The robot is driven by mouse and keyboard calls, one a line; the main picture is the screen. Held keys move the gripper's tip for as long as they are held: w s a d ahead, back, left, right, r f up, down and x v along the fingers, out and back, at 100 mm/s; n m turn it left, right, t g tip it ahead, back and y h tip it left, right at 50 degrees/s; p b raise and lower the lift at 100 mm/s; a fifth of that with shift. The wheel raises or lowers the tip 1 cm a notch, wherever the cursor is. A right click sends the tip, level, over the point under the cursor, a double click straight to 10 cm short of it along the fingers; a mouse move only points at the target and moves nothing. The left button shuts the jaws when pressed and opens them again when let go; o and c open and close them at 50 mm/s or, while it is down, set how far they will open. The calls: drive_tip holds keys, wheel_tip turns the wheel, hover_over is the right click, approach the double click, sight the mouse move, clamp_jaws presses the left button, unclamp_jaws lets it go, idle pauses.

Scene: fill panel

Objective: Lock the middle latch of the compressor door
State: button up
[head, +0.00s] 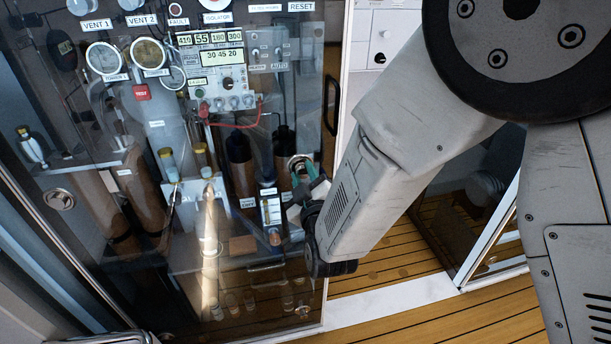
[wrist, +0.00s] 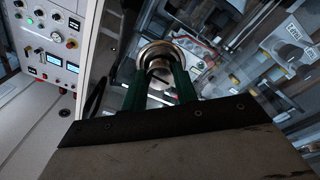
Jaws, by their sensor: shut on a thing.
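The compressor door (head: 150,255) is a large clear panel at the left of the head view. The middle latch (head: 301,165) is a round metal piece near the door's right edge. It shows larger in the wrist view (wrist: 158,52), at the upper centre. My gripper (head: 306,181) is at this latch, and its green fingers (wrist: 158,72) are shut on it from either side. The inner part of the latch between the fingers is partly hidden, so I cannot tell how far it is turned.
A black door handle (head: 332,105) is above the latch. Another round fitting (head: 60,199) is at the door's left side. Gauges and a display panel (head: 216,70) are behind the clear door. A white control cabinet (wrist: 58,50) stands at the left in the wrist view. Wooden floor (head: 400,310) is open at lower right.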

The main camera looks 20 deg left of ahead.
drive_tip(key=shift+d+f+n, duration=0.2)
drive_tip(key=shift+n, duration=0.1)
idle(0.4)
drive_tip(key=o, duration=0.9)
drive_tip(key=shift+w, duration=0.1)
drive_tip(key=shift+o, duration=0.3)
drive_tip(key=shift+a+r, duration=0.1)
drive_tip(key=v, duration=0.7)
drive_tip(key=shift+s+d, duration=0.25)
drive_tip(key=shift+s, duration=0.1)
